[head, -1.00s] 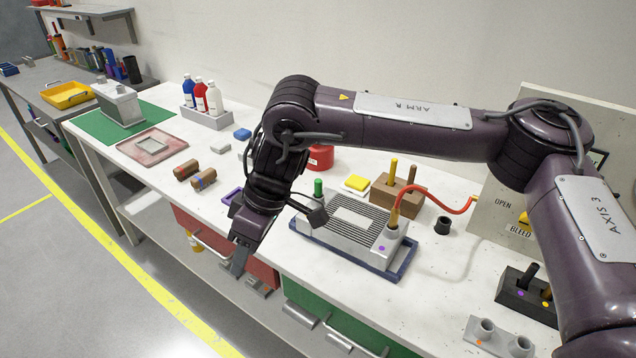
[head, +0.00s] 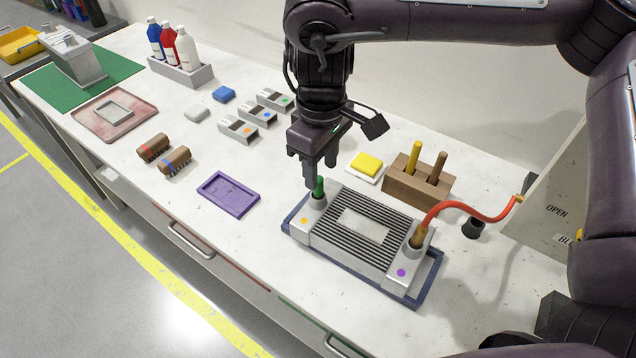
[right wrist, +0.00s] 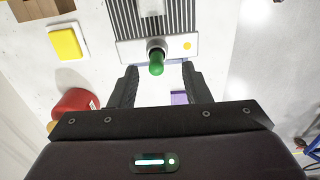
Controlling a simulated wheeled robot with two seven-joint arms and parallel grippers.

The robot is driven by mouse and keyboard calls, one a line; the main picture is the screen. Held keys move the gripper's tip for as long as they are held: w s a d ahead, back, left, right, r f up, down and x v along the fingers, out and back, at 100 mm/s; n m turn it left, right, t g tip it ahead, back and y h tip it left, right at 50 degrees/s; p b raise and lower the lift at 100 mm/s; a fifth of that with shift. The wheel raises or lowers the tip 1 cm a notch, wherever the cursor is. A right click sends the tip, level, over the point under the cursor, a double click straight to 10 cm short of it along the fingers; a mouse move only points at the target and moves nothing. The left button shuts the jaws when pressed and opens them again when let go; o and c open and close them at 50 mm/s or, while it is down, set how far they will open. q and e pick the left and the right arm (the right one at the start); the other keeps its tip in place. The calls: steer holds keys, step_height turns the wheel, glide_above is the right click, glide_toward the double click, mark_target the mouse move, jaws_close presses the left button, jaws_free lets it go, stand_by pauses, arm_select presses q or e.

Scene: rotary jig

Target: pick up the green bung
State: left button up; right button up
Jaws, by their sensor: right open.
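The green bung (head: 319,188) stands upright in a port at the left end of the grey finned block (head: 322,231), beside an orange dot. In the right wrist view the green bung (right wrist: 156,66) shows ahead of the fingertips, roughly midway between the two fingers in the picture. My right gripper (head: 320,178) is open and empty, pointing down just above and beside the bung. In the right wrist view its fingers (right wrist: 159,72) are spread with nothing between them but bench. I cannot tell whether a finger touches the bung. My left gripper is not in view.
A red hose (head: 470,207) rises from the block's right port. A wooden holder (head: 414,187) with two handles and a yellow pad (head: 367,163) stand behind. A purple tray (head: 229,194) lies left on clear bench. The blue base tray (head: 425,290) surrounds the block.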

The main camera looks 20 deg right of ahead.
mark_target(318, 190)
steer(key=f, duration=0.2)
steer(key=w+f, duration=0.1)
steer(key=shift+f+p, duration=0.3)
steer(key=shift+f, duration=0.05)
steer(key=shift+a+f, duration=0.1)
steer(key=shift+f, duration=0.7)
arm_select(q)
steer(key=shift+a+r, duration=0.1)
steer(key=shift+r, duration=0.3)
arm_select(e)
jaws_close()
